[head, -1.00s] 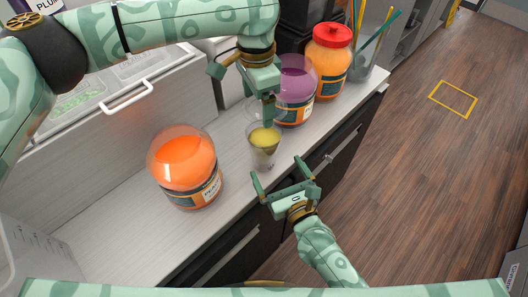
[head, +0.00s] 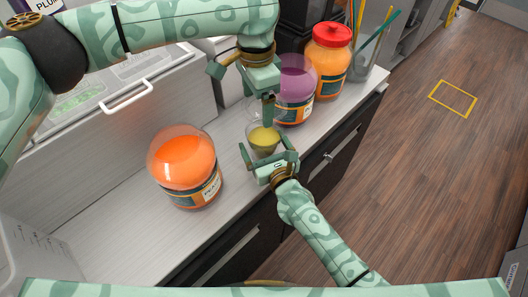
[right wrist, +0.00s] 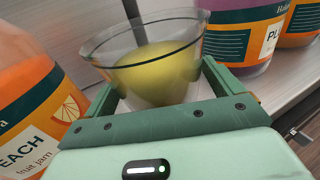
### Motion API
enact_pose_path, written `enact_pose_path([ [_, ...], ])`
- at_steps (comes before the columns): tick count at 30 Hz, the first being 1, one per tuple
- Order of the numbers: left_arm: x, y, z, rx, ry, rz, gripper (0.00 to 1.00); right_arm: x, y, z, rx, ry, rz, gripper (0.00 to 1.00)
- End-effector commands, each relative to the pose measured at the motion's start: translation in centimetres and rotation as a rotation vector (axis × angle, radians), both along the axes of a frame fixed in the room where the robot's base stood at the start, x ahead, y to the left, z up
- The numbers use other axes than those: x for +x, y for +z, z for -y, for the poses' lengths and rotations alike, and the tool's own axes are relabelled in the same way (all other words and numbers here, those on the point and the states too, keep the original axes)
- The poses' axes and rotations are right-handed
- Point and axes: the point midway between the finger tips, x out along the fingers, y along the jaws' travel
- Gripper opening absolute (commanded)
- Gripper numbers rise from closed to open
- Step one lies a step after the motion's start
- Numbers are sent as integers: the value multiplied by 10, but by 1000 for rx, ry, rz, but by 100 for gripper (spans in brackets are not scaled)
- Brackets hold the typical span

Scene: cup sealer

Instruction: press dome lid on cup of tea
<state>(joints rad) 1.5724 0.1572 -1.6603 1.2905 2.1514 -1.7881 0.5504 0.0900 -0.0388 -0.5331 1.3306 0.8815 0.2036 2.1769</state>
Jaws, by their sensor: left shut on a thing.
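The clear cup of yellow tea (head: 264,139) stands on the counter, and its open rim shows in the right wrist view (right wrist: 145,75). My left gripper (head: 267,108) is above the cup, pointing down and shut on a clear dome lid (head: 251,107). The lid is faint and partly hidden by the fingers. It is held above the cup rim, apart from it as far as I can tell. My right gripper (head: 268,158) is open at the counter's front edge. Its fingers reach along both sides of the cup, without a visible grip on it.
A peach jam jar (head: 184,168) stands left of the cup. A purple jam jar (head: 295,90) and a red-capped orange jar (head: 329,62) stand close behind to the right. A clear holder with straws (head: 371,60) is farther back. The counter (head: 120,218) is bare at front left.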

Motion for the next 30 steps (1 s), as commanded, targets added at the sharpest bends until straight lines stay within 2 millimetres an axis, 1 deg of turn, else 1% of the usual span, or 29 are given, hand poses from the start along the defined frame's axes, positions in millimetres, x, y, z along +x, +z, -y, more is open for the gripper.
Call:
enact_pose_path([
  [1, 0, 0, 0, 0, 0, 0, 64, 0, 0, 0, 0, 0, 0, 76],
  [2, 0, 0, 0, 0, 0, 0, 64, 0, 0, 0, 0, 0, 0, 68],
  [3, 0, 0, 0, 0, 0, 0, 64, 0, 0, 0, 0, 0, 0, 57],
  [6, 0, 0, 0, 0, 0, 0, 64, 0, 0, 0, 0, 0, 0, 33],
  [9, 0, -5, 0, 0, 0, -1, 64, 0, 0, 0, 0, 0, 0, 33],
  [16, -1, -38, 0, -1, 0, -3, 64, 0, 0, 0, 0, 0, 0, 33],
  [19, -1, -47, -1, -1, 1, 0, 64, 0, 0, 0, 0, 0, 0, 33],
  [21, -1, -50, -1, -1, 1, 0, 64, 0, 0, 0, 0, 0, 0, 33],
  [30, -1, -50, -1, -1, 0, 0, 64, 0, 0, 0, -1, 0, 0, 33],
])
